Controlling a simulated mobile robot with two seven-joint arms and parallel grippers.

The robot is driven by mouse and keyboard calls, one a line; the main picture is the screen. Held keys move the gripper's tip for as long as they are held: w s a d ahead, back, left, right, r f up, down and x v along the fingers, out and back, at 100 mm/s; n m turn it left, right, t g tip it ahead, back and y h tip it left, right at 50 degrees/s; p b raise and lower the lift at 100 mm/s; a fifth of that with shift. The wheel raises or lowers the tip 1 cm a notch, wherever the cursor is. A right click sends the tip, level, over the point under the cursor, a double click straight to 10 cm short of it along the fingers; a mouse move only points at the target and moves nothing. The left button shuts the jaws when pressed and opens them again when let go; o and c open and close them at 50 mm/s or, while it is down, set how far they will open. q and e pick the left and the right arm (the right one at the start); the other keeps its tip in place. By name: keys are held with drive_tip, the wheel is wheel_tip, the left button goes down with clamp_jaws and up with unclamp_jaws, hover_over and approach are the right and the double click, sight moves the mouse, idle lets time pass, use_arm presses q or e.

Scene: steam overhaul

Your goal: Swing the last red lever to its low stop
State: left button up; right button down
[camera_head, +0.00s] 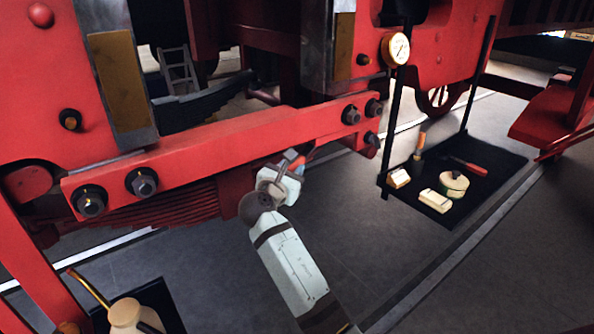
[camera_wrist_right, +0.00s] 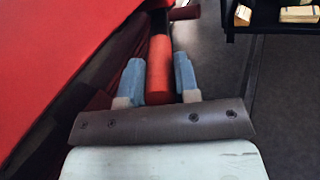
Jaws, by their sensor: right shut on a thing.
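The red lever (camera_wrist_right: 159,68) shows in the right wrist view as a red rounded handle between the two blue fingers of my right gripper (camera_wrist_right: 159,78). The fingers are shut on it, one on each side. In the head view my right gripper (camera_head: 294,163) is just below the long red beam, near its right half. A small red end of the lever (camera_head: 305,152) shows beside the gripper there; the rest is hidden by the gripper and beam. My left gripper is in neither view.
A red beam (camera_head: 230,142) with dark bolts runs across above my right gripper. A black tray (camera_head: 487,186) at right holds pale blocks, a round pot (camera_head: 453,184) and tools. A jug (camera_head: 128,316) stands at lower left. Grey floor (camera_head: 390,240) between is clear.

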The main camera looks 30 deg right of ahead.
idle(0.3)
drive_tip(key=c, duration=1.3)
unclamp_jaws()
drive_tip(key=o, duration=0.4)
drive_tip(key=shift+w+a, duration=0.1)
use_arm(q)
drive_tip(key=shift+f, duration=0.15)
use_arm(e)
drive_tip(key=shift+o, duration=0.2)
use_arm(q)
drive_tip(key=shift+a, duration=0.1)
